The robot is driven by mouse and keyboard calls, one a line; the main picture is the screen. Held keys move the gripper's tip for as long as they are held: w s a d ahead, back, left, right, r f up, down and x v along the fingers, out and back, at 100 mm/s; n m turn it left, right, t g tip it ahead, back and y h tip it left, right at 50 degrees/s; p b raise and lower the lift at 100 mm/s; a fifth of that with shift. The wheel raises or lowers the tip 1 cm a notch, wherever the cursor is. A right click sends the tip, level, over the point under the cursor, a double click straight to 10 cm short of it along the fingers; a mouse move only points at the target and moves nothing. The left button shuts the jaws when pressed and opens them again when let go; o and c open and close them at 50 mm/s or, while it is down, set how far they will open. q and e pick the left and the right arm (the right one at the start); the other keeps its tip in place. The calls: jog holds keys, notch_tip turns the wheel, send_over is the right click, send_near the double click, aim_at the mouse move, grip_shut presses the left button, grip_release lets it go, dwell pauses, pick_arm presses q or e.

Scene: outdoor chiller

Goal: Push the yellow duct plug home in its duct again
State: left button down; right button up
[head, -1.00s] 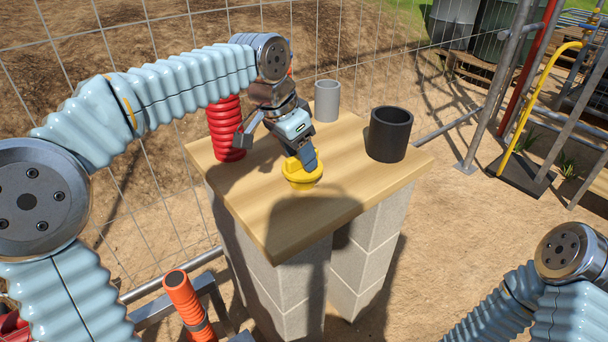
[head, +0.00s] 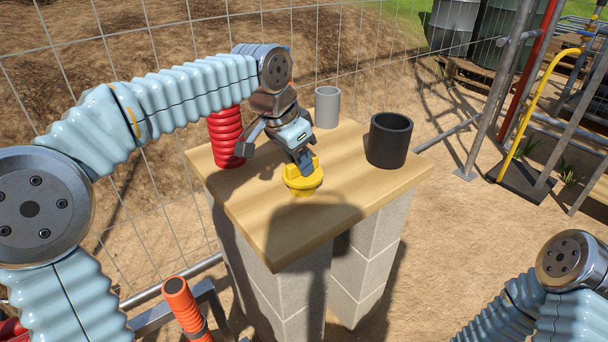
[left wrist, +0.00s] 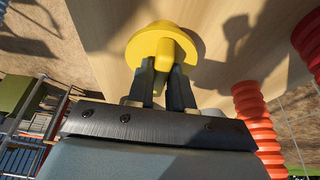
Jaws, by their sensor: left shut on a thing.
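The yellow duct plug (head: 302,181) is a round cap with a raised grip bar, near the middle of the wooden board (head: 290,225). My left gripper (head: 305,166) is shut on that bar from above. In the left wrist view the two dark fingers (left wrist: 168,82) pinch the bar of the plug (left wrist: 148,44). The plug is at or just above the board; I cannot tell whether it touches. A red ribbed duct (head: 227,140) stands at the board's left edge, a grey tube (head: 327,108) at the back and a black tube (head: 388,140) at the right. My right gripper is out of view.
The board lies on grey block piers (head: 365,255). An orange-red tube (head: 184,305) stands at lower left by a metal frame. A wire fence (head: 130,190) runs behind the board. The front of the board is bare. My right arm is at lower right.

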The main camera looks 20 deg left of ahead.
pick_arm(q)
notch_tip(320, 180, up, 5)
jog(key=p, duration=0.4)
jog(key=shift+p, duration=0.4)
jog(key=shift+r, duration=1)
jog(key=c, duration=1.6)
grip_release()
grip_shut()
jog(key=shift+s, duration=0.1)
